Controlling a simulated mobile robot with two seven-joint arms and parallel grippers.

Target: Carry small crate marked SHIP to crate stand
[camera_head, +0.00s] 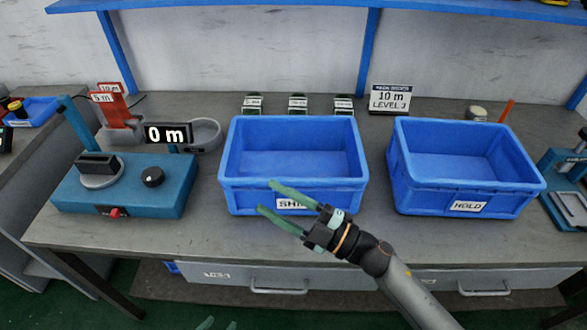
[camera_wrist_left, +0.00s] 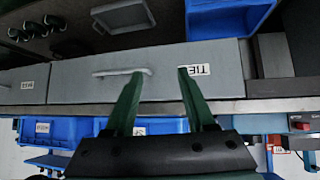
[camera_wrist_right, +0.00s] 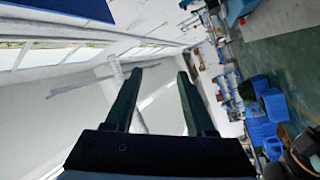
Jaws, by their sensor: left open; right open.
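The blue SHIP crate (camera_head: 240,197) stands upright on the bench, in the middle of the head view, and looks empty. My right gripper (camera_head: 267,198) is open and empty in front of its front wall, its fingers partly covering the label; contact cannot be told. My left gripper (camera_head: 205,324) shows only as fingertips at the bottom edge of the head view. In the left wrist view it (camera_wrist_left: 157,85) is open and empty, facing the drawers below the bench top, with the SHIP crate (camera_wrist_left: 160,126) partly hidden behind it. I cannot identify a crate stand.
A blue HOLD crate (camera_head: 425,197) stands to the right on the bench (camera_head: 380,232). A teal device (camera_head: 140,190) with a "0 m" display (camera_head: 167,134) stands left. Labelled holders (camera_head: 298,104) and a "10 m LEVEL 3" sign (camera_head: 390,97) are behind. A blue shelf (camera_head: 300,3) hangs above.

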